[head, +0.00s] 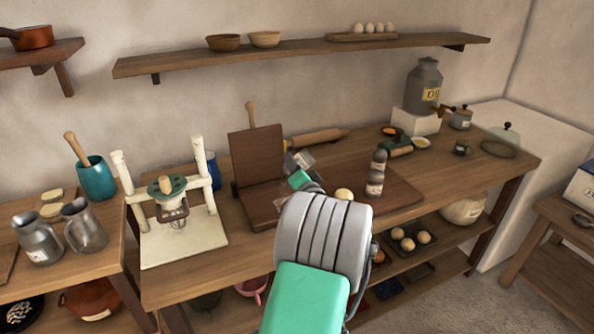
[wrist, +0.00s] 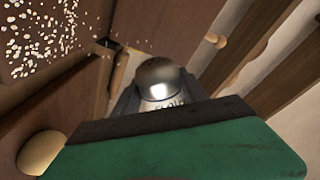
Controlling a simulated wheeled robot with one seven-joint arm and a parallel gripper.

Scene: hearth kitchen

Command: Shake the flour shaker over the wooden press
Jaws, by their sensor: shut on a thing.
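The wooden press (head: 256,156) stands on the counter, its dark lid raised and its flat base (head: 262,210) in front. My gripper (head: 300,178) is beside the press's right side, mostly hidden by my arm. It is shut on the flour shaker, a grey metal piece (head: 303,158) that looks tilted above the base's right side. In the wrist view the shaker's rounded shiny end and part of its label (wrist: 162,82) show between the fingers. Many pale specks (wrist: 62,38) show over brown wood at the upper left there; I cannot tell whether they are falling or lying.
A dough ball (head: 343,194) and a grey labelled bottle-shaped container (head: 376,173) are on a board (head: 400,193) right of my gripper. A rolling pin (head: 318,136) lies behind. A cream stand with a green-topped device (head: 180,240) is left of the press.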

